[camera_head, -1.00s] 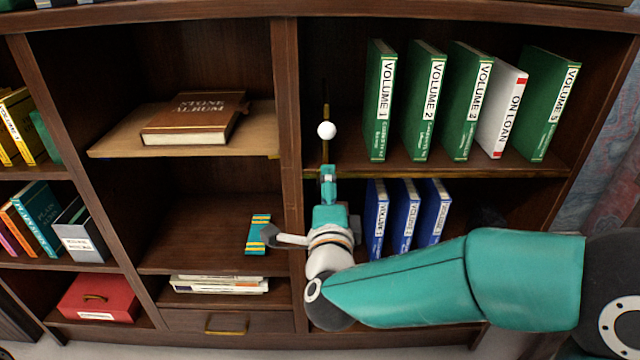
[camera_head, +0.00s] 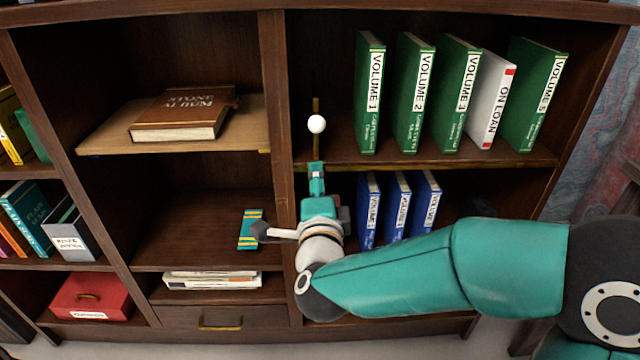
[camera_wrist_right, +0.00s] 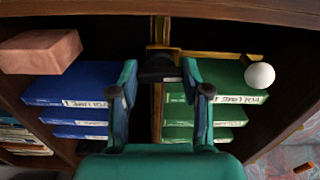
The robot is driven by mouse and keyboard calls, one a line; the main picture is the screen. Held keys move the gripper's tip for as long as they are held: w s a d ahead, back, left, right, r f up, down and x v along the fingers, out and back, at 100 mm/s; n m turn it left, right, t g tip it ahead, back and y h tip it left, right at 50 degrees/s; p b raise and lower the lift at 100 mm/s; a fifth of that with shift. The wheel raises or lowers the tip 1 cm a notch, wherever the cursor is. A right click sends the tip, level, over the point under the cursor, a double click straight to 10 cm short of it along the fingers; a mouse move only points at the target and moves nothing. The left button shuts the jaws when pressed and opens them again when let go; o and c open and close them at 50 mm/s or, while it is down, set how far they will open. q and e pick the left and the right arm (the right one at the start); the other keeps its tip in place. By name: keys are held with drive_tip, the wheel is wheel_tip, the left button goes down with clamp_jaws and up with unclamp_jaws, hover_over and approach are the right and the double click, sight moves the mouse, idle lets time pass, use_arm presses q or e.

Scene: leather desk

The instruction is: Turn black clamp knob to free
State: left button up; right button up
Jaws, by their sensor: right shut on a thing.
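My right gripper (camera_head: 316,168) reaches up at the shelf's edge, just right of the upright divider. In the right wrist view its two teal fingers (camera_wrist_right: 160,85) stand on either side of the black clamp knob (camera_wrist_right: 158,68) and are shut on it. The knob sits on a brass fitting (camera_wrist_right: 212,55); in the head view the gripper hides it. A white ball (camera_head: 316,124) shows just above the gripper by a thin brass bar; it also shows in the right wrist view (camera_wrist_right: 260,75). The knob's turn angle cannot be told. My left gripper is out of view.
Green volumes (camera_head: 412,95) and a white "ON LOAN" book (camera_head: 491,98) stand on the shelf to the right. Blue volumes (camera_head: 397,208) stand below, close to my right wrist. A brown album (camera_head: 182,112) lies on the left board. The wooden divider (camera_head: 277,120) is close by.

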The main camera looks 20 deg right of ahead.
drive_tip(key=shift+f+n+p, duration=0.2)
drive_tip(key=shift+n+p, duration=0.95)
drive_tip(key=shift+n, duration=2.65)
drive_tip(key=shift+f+n+p, duration=0.15)
drive_tip(key=shift+n+p, duration=0.95)
drive_tip(key=shift+n, duration=2.7)
drive_tip(key=o, duration=0.9)
drive_tip(key=shift+o, duration=1.3)
drive_tip(key=shift+r, duration=0.15)
